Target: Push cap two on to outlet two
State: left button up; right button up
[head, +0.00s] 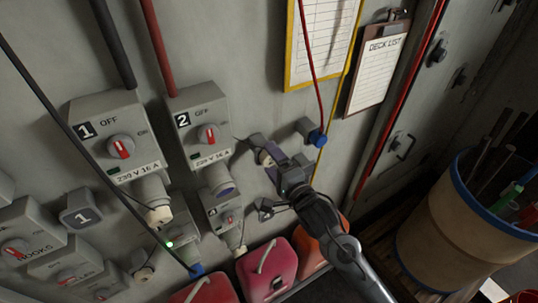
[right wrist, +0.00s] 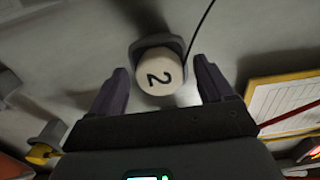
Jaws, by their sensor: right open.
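Cap two (right wrist: 158,74) is a cream round cap marked 2, seated in a grey holder on the wall. It also shows small in the head view (head: 264,157), beside my gripper. My right gripper (head: 273,164) is at the wall there. In the right wrist view its two purple fingers (right wrist: 159,80) are open, one either side of the cap, with visible gaps. Outlet two (head: 221,182) is the grey angled socket under the switch box marked 2 (head: 199,128); its round mouth looks dark blue. My left gripper is out of view.
A blue plug on a red cable (head: 317,138) hangs in a holder right of my gripper. Switch box 1 (head: 118,137) with a cream-capped outlet (head: 155,201) stands left. Red cans (head: 268,268) stand below, and a barrel (head: 447,231) is at right.

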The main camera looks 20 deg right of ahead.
aim_at(271, 160)
jog(key=c, duration=1.4)
jog(key=shift+p+v, duration=0.4)
jog(key=shift+v, duration=0.5)
jog(key=shift+p+v, duration=0.45)
jog(key=shift+v, duration=1.65)
